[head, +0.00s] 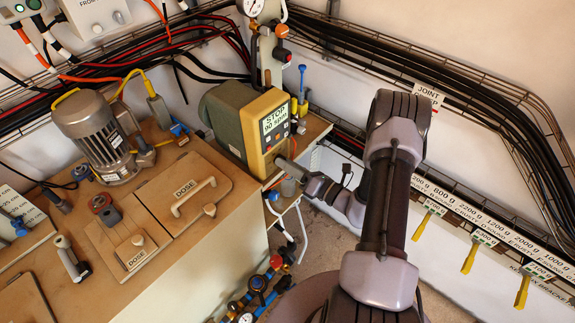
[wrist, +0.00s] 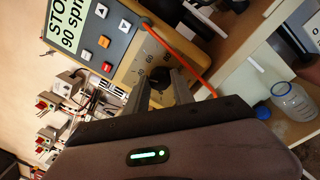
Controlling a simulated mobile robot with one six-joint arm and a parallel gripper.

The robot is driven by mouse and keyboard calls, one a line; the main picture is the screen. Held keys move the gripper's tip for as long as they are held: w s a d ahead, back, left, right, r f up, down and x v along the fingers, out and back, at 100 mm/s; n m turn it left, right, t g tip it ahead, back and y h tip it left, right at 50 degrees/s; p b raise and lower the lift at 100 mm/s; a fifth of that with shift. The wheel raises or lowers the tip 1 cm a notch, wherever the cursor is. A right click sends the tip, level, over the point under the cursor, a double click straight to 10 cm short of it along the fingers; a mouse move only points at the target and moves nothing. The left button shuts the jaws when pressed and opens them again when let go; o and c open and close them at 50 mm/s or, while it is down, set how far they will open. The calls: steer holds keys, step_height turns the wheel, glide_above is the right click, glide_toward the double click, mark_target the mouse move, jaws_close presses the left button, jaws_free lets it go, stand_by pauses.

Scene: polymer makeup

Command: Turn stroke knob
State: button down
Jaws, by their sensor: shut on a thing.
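The yellow-fronted pump unit (head: 272,135) stands on the bench. Its panel reads STOP and 90 spm. In the wrist view, the dark stroke knob (wrist: 158,76) sits low on this yellow face (wrist: 128,68), with scale numbers around it. My gripper (wrist: 161,88) has one finger on each side of the knob and is shut on it. In the head view, my gripper (head: 284,164) reaches the lower part of the pump's front from the right. The knob is hidden there by the gripper, and its pointer setting cannot be read.
An orange cable (wrist: 178,58) runs close beside the knob. A clear bottle (wrist: 293,101) stands on a shelf to the right. Yellow-handled tools (head: 471,257) hang at right.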

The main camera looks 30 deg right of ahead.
steer(key=shift+n, duration=0.6)
steer(key=c, duration=1.1)
jaws_free()
steer(key=p+v, duration=0.3)
steer(key=v, duration=1.4)
steer(key=shift+s+d, duration=0.15)
steer(key=shift+s, duration=0.05)
